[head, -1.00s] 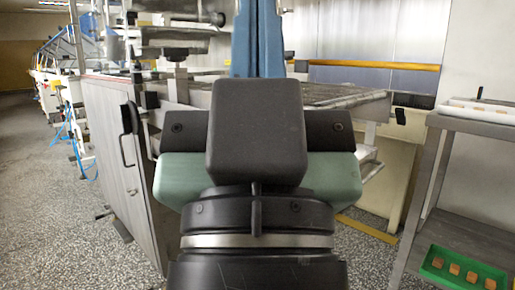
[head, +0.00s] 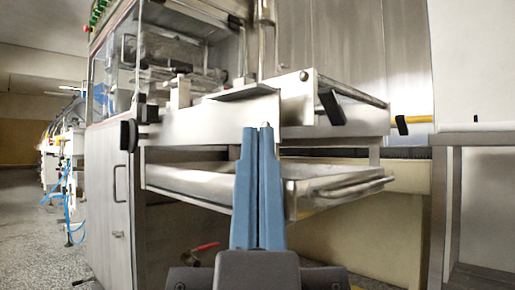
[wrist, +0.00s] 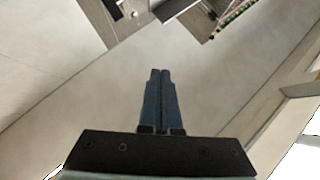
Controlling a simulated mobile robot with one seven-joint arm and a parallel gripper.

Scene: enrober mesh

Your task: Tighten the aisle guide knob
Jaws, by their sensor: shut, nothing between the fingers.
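My gripper (head: 262,135) has blue fingers pressed together with nothing between them. It points upward in front of the machine in the head view, its tips overlapping the steel side plate (head: 210,122). It also shows in the wrist view (wrist: 160,74), pointing at the ceiling area. A dark round knob (head: 128,135) sits on the machine's left, aisle-side corner, with a smaller black block (head: 148,113) beside it. Black handles (head: 331,106) and (head: 401,125) stick out at the right. No label tells which is the aisle guide knob. My gripper appears apart from all of them.
A sloping steel tray (head: 200,184) with a bar handle juts out below the side plate. A red-handled valve (head: 205,247) is low down. A steel table (head: 475,140) stands at the right.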

